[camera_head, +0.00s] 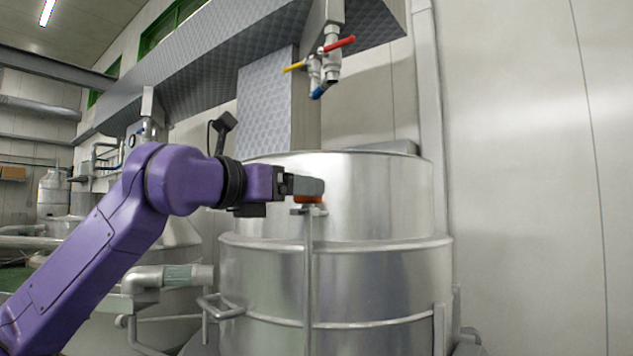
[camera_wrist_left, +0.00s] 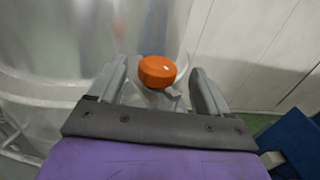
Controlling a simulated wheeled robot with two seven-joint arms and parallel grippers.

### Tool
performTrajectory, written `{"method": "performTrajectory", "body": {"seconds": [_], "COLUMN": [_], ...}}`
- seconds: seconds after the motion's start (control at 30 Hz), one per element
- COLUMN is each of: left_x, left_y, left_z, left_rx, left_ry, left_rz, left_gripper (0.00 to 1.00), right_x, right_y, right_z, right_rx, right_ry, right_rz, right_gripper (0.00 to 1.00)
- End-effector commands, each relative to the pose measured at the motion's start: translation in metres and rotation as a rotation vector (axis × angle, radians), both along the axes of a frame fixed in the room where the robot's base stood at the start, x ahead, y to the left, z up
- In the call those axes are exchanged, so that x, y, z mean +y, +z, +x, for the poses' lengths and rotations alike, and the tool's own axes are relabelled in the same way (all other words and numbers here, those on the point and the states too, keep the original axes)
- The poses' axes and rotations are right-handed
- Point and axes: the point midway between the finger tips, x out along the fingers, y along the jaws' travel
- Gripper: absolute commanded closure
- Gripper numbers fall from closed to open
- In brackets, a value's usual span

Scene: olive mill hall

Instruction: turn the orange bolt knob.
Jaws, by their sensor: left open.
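The orange bolt knob (camera_wrist_left: 157,71) is a round orange cap on a grey metal mount in the left wrist view. It shows in the head view as a thin orange strip (camera_head: 308,199) on top of an upright metal post (camera_head: 308,265) in front of the steel tank. My left gripper (camera_wrist_left: 161,82) is open, with one finger on each side of the knob. A gap shows between the knob and each finger in the wrist view. In the head view the gripper's fingers (camera_head: 304,186) cover most of the knob. My right gripper is not in view.
A large steel tank (camera_head: 380,200) stands right behind the knob. Pipes with a red valve lever (camera_head: 340,43) and a yellow lever (camera_head: 295,66) hang above it. A bent pipe (camera_head: 150,281) runs at the lower left. A pale wall (camera_head: 540,180) fills the right.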

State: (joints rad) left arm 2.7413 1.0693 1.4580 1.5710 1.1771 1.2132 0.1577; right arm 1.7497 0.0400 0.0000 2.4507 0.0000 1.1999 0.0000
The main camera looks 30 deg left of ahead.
Motion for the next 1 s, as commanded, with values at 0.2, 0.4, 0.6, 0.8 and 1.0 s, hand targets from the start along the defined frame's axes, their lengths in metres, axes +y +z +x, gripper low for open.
{"method": "performTrajectory", "body": {"seconds": [0.2,0.4,0.6,0.8,1.0], "left_x": [-0.007,-0.010,-0.009,-0.009,-0.009], "left_y": [0.003,0.000,0.000,0.000,-0.001], "left_z": [0.042,0.053,0.053,0.053,0.053], "left_rx": [0.004,0.002,0.001,0.001,0.001], "left_ry": [0.001,-0.002,-0.001,-0.001,0.013], "left_rz": [0.001,0.000,0.001,0.001,0.003], "left_gripper": [0.22,0.22,0.29,0.74,0.74], "right_x": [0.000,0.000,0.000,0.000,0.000], "right_y": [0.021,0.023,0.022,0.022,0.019], "right_z": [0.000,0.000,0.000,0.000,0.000], "right_rx": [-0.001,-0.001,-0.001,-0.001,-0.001], "right_ry": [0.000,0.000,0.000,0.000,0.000], "right_rz": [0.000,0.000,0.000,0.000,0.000], "right_gripper": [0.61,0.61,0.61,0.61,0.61]}}
